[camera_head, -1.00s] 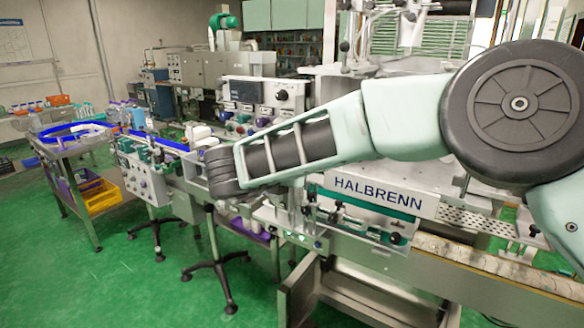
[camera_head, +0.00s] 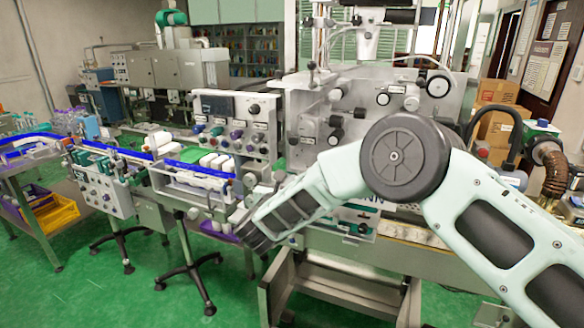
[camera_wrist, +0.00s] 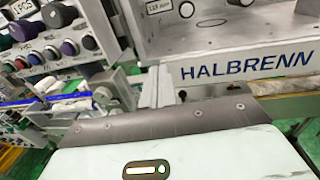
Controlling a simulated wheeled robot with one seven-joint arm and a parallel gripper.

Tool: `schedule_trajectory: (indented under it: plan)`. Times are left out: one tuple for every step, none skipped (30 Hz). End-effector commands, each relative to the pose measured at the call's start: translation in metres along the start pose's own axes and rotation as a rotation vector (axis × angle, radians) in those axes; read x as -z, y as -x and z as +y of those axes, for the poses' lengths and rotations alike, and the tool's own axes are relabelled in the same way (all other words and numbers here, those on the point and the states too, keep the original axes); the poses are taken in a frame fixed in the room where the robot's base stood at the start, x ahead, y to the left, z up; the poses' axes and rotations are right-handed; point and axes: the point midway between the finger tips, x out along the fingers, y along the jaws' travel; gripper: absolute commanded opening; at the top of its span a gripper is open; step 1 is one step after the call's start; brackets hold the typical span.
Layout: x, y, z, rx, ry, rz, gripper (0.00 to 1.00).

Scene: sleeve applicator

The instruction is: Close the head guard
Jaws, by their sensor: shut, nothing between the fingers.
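The sleeve applicator's head (camera_head: 315,125) is a grey metal unit with black knobs, right of centre in the head view. I cannot surely pick out the head guard or its position. The HALBRENN front panel (camera_wrist: 240,68) shows close in the wrist view, and my arm covers most of it in the head view. My gripper (camera_wrist: 157,88) shows as two grey fingers together, with nothing seen between them. It appears in front of the machine's lower front, left of the lettering. In the head view my arm reaches left across the machine, and the fingers are hard to make out.
A control box (camera_head: 235,122) with coloured knobs stands left of the head. A blue-edged conveyor (camera_head: 195,178) with white items runs left from the machine. Cardboard boxes (camera_head: 497,125) stand at the right. The green floor (camera_head: 110,290) is open at the front left.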

Motion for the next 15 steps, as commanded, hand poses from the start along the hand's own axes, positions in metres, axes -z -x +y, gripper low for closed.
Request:
schedule_trajectory:
  plan:
    - [-0.005,-0.009,-0.001,0.003,0.001,0.000,0.00]
    - [-0.005,-0.013,-0.001,0.003,0.001,0.000,0.00]
    - [-0.004,-0.018,-0.001,0.003,0.001,0.001,0.00]
    - [-0.004,-0.022,-0.001,0.003,0.000,0.000,0.00]
    - [-0.003,-0.025,-0.001,0.003,0.000,0.001,0.00]
    - [-0.003,-0.029,-0.001,0.003,0.001,0.001,0.00]
    - [-0.002,-0.031,-0.001,0.003,0.001,0.000,0.00]
    - [-0.002,-0.033,-0.001,0.003,0.001,0.000,0.00]
    - [-0.001,-0.035,-0.001,0.002,0.001,0.000,0.00]
    - [-0.001,-0.036,0.000,0.002,0.000,0.000,0.00]
    - [-0.001,-0.037,0.000,0.002,0.000,0.000,0.00]
    - [-0.001,-0.037,0.000,0.001,0.000,0.000,0.00]
    - [0.000,-0.038,0.000,0.001,0.000,0.001,0.00]
    - [0.000,-0.038,0.000,0.001,0.000,0.001,0.00]
    - [0.000,-0.038,0.000,0.001,0.000,0.001,0.00]
